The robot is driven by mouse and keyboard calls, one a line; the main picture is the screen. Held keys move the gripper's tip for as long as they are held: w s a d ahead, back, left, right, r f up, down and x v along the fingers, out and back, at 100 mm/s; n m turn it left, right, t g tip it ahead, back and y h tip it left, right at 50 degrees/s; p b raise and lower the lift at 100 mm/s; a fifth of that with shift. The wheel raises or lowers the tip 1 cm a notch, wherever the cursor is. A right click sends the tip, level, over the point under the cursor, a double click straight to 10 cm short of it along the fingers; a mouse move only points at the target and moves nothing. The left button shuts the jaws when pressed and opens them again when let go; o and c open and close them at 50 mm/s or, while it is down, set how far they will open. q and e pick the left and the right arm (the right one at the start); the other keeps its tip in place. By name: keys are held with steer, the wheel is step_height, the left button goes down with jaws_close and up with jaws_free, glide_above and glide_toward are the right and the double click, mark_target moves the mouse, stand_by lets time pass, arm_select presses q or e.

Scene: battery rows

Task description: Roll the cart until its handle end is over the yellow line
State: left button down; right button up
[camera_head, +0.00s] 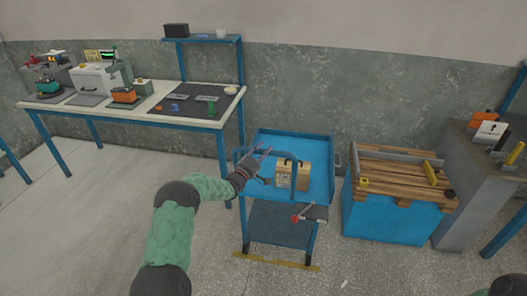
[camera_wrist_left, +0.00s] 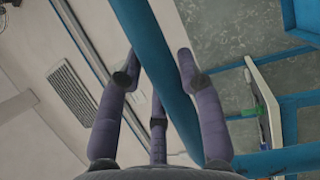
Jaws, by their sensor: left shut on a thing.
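The blue cart (camera_head: 318,190) stands in the middle of the head view, with a tan box (camera_head: 292,174) on its top tray and a dark lower shelf (camera_head: 283,224). My left gripper (camera_head: 258,163) is shut on the handle; in the left wrist view the handle (camera_wrist_left: 158,70) runs between the gripper's purple fingers (camera_wrist_left: 160,75). The yellow line (camera_head: 276,262) lies on the floor at the feet of the cart's near legs. My right gripper is not in view.
A blue crate topped with wooden slats (camera_head: 395,180) stands close to the cart's right. A workbench (camera_head: 130,110) with equipment is at the back left, and a grey counter (camera_head: 475,180) at the right. Floor in front is clear.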

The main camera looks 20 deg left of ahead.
arm_select(q)
steer(key=c, duration=0.8)
jaws_free()
steer(key=shift+s, duration=0.1)
steer(key=v, duration=1.2)
steer(key=shift+f, duration=0.15)
